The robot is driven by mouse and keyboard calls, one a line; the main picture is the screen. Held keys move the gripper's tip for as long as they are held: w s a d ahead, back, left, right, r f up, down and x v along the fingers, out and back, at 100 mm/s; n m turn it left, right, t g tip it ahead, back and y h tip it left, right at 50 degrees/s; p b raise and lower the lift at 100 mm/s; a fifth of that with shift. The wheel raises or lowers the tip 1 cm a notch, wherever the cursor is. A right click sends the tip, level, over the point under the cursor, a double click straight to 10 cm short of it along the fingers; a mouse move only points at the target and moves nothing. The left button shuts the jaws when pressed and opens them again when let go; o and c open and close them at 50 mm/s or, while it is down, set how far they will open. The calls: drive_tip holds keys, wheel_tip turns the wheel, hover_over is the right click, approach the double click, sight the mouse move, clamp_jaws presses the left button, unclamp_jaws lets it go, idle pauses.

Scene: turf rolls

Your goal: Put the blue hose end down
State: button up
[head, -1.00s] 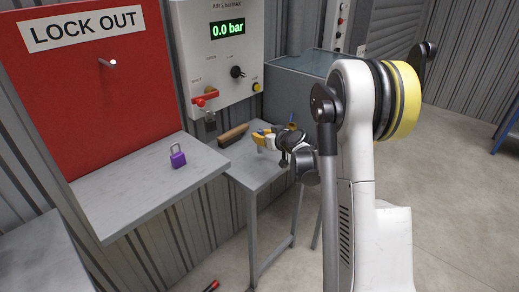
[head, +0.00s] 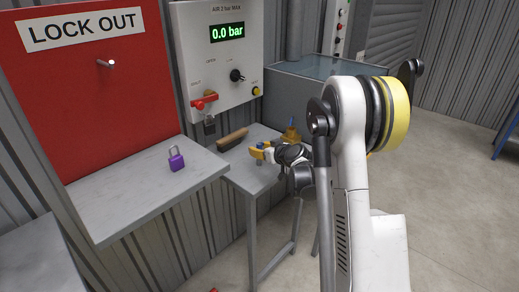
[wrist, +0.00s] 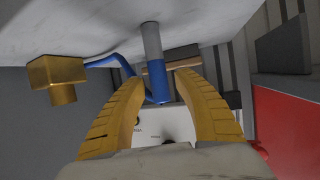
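The blue hose end (wrist: 157,78), a blue sleeve with a grey tip, stands roughly upright in the wrist view, where the bench appears at the top. Its grey tip appears to meet the grey bench top (wrist: 215,18). My gripper (wrist: 160,78) has its yellow fingers apart around the blue sleeve, with a gap showing on each side. In the head view my gripper (head: 259,152) is low over the small bench (head: 247,178). The blue hose (wrist: 103,61) bends from the sleeve toward a brass fitting (wrist: 57,72).
A brush with a wooden handle (head: 232,139) lies behind my gripper. The brass fitting (head: 291,135) stands to its right. The air panel (head: 225,60) reads 0.0 bar. A purple padlock (head: 176,160) sits on the left shelf (head: 140,195). The bench front is clear.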

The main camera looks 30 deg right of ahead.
drive_tip(key=shift+s+r, duration=0.15)
drive_tip(key=shift+r, duration=0.1)
drive_tip(key=a+p+v, duration=0.1)
drive_tip(key=p+v, duration=0.3)
drive_tip(key=v, duration=0.7)
drive_tip(key=s+a+r+g+y, duration=0.1)
drive_tip(key=s+a+r+g, duration=0.1)
drive_tip(key=s+a+r, duration=0.35)
drive_tip(key=s+a+r+g, duration=0.1)
drive_tip(key=s+a+r, duration=0.15)
drive_tip(key=a, duration=0.65)
drive_tip(key=s+a+g+h, duration=0.1)
drive_tip(key=s+a, duration=0.2)
drive_tip(key=s, duration=0.7)
drive_tip(key=s+a+g+h, duration=0.1)
drive_tip(key=s+a+g, duration=0.1)
drive_tip(key=s, duration=0.8)
drive_tip(key=shift+s+a+m+g, duration=0.3)
drive_tip(key=shift+a+m, duration=0.1)
drive_tip(key=shift+a, duration=0.5)
drive_tip(key=shift+f, duration=0.1)
